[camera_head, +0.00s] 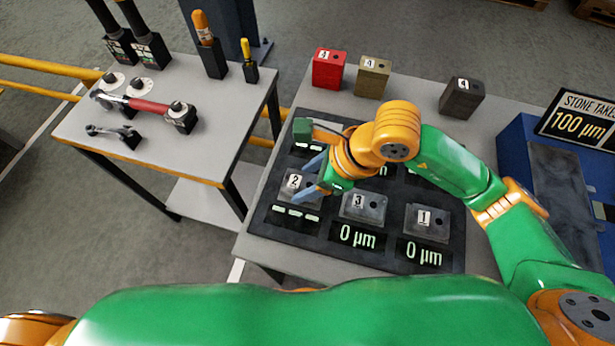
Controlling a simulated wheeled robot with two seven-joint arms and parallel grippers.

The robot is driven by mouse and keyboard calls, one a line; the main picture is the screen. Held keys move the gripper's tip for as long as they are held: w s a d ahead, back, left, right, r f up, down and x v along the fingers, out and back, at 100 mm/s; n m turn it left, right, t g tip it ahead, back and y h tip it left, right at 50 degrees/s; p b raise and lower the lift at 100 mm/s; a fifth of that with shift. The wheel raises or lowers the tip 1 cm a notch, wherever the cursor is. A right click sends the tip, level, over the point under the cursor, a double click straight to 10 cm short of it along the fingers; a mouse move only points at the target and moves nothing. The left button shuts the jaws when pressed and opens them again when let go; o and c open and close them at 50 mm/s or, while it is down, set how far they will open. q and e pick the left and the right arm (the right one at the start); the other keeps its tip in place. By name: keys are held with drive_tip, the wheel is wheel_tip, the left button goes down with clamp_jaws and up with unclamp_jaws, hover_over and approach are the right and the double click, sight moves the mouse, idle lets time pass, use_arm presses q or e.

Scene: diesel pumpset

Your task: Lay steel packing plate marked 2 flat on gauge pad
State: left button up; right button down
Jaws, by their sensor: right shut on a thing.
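The steel packing plate marked 2 (293,188) is a grey plate at the left of the front row on the black gauge board (384,262). My right gripper (307,180) is shut on it, one finger on its far side and one on its near side. I cannot tell whether the plate touches the pad beneath it; the pad is hidden. The display below it shows dashes. Plates marked 3 (363,207) and 1 (427,222) lie to the right, each above a display reading 0 µm. My left gripper is not in view.
A red block (329,69), a tan block (373,77) and a dark block (462,98) stand behind the board. A blue stone station (555,185) with a 100 µm sign is at right. A side table (160,85) with tools stands at left, across a gap.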

drive_tip(key=shift+r, duration=0.1)
idle(0.3)
drive_tip(key=shift+b, duration=0.4)
drive_tip(key=shift+f+b, duration=0.2)
drive_tip(key=shift+b, duration=0.15)
drive_tip(key=shift+f+b, duration=0.6)
drive_tip(key=shift+b, duration=0.1)
drive_tip(key=shift+c, duration=0.2)
unclamp_jaws()
drive_tip(key=shift+s, duration=0.1)
